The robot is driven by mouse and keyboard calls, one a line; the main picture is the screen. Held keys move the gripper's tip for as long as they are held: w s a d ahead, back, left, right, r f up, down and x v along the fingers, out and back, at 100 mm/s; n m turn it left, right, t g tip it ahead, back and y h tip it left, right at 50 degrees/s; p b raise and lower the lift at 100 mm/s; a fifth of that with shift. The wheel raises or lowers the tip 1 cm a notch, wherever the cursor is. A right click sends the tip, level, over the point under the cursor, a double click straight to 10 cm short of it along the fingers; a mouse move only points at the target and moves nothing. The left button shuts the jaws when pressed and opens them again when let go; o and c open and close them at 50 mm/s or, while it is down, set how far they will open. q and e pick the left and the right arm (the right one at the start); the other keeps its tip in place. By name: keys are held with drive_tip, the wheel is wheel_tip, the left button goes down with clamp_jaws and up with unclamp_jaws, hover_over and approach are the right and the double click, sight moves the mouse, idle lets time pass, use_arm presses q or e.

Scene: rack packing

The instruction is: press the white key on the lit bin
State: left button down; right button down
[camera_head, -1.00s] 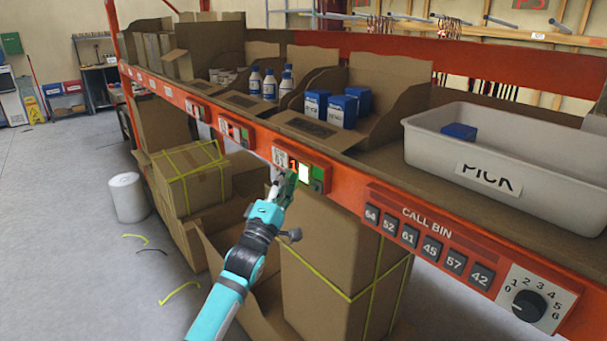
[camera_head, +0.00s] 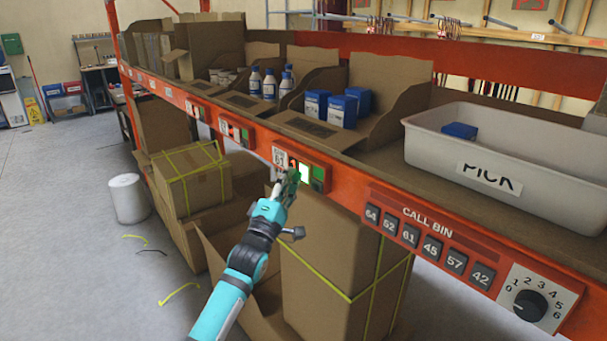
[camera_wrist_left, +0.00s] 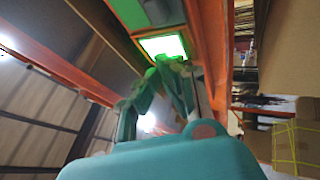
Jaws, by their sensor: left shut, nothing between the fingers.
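The lit bin's module (camera_head: 322,187) sits on the orange shelf beam under the bin of blue-and-white boxes. Its white key (camera_head: 305,173) glows, with green beside it. In the left wrist view the glowing key (camera_wrist_left: 162,46) is just beyond the fingertips, with a green panel above it. My left gripper (camera_head: 290,176) is shut and empty, its tips at the left side of the key and covering part of the module's display. The left gripper (camera_wrist_left: 170,68) also shows in the wrist view; I cannot tell whether the tips touch the key. My right gripper is not in view.
Other modules (camera_head: 236,132) line the beam to the left. A call bin panel (camera_head: 430,240) and a dial (camera_head: 530,304) are on the right. A grey tote (camera_head: 500,140) stands on the shelf. Cardboard boxes (camera_head: 335,260) stand below, close to my left arm.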

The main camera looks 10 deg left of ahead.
use_arm(q)
drive_tip(key=shift+w+d, duration=0.25)
drive_tip(key=shift+w, duration=0.1)
idle(0.4)
drive_tip(key=shift+s, duration=0.1)
drive_tip(key=shift+s+a, duration=0.5)
drive_tip(key=shift+s, duration=0.1)
drive_tip(key=shift+p, duration=0.35)
drive_tip(key=s+a+p, duration=0.1)
drive_tip(key=s, duration=0.1)
drive_tip(key=s+a+p, duration=0.1)
drive_tip(key=s+a, duration=0.1)
idle(0.7)
